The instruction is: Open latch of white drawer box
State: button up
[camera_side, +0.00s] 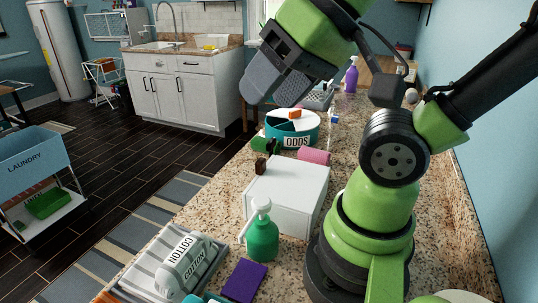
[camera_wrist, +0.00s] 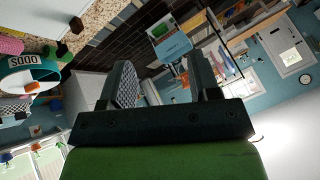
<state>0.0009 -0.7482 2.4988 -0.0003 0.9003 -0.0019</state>
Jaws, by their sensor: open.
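The white drawer box (camera_side: 287,195) stands on the granite counter in the side view. A small dark brown piece (camera_side: 260,167), which looks like its latch, sits at its far left corner. A similar brown piece (camera_wrist: 77,25) shows at the upper left of the wrist view. My gripper (camera_side: 262,86) is raised well above the counter, apart from the box and tilted down to the left. In the wrist view its two fingers (camera_wrist: 163,78) stand apart with nothing between them.
A teal ODDS tub (camera_side: 305,127), a pink roll (camera_side: 313,156) and a green bottle (camera_side: 262,235) are close around the box. A COTTON-labelled bundle (camera_side: 182,262) and a purple cloth (camera_side: 244,280) lie in front. The wall bounds the counter at right.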

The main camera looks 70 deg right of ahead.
jog(key=shift+o, duration=1.1)
jog(key=shift+w+d+r, duration=0.1)
jog(key=shift+w+d, duration=0.1)
jog(key=shift+w, duration=0.15)
jog(key=n+g+h, duration=0.2)
jog(key=n+g, duration=0.2)
jog(key=g, duration=0.3)
send_over(271, 140)
notch_tip(271, 140, down, 14)
jog(key=shift+r, duration=0.25)
notch_tip(271, 140, down, 9)
jog(key=shift+f, duration=0.1)
jog(key=c, duration=0.9)
